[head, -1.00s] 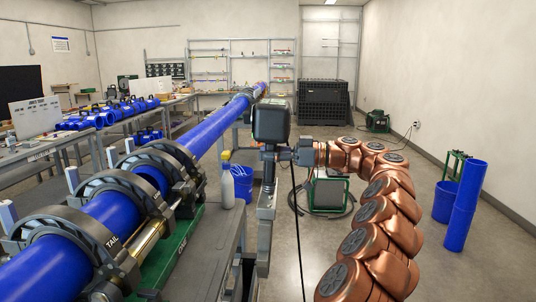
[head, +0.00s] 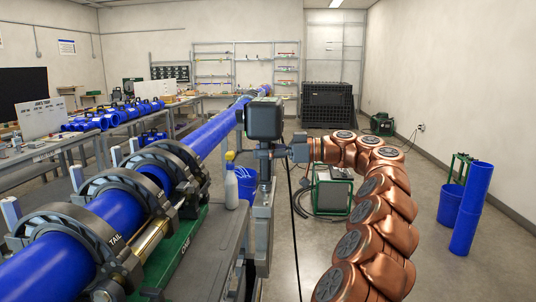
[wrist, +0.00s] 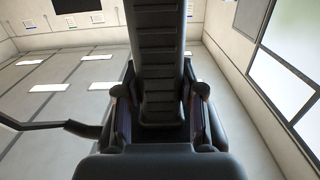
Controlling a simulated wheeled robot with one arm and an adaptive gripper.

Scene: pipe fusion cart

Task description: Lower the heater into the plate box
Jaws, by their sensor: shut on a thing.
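The heater (head: 264,118) has a dark, boxy head in the head view, above the end of the cart. Its narrow lower part runs down toward a tall, slim grey holder (head: 261,238) at the cart's end, which looks like the plate box. I cannot tell how deep the lower part sits in it. My gripper (head: 276,152) comes from the right and is shut on the heater just below its head. In the wrist view, the heater's dark ribbed handle (wrist: 159,65) stands between the fingers of my gripper (wrist: 163,112). The heater's plate is hidden there.
A long blue pipe (head: 212,135) lies through dark clamp rings on the cart at left. A black cable (head: 294,220) hangs right of the holder. Floor at right is mostly clear.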

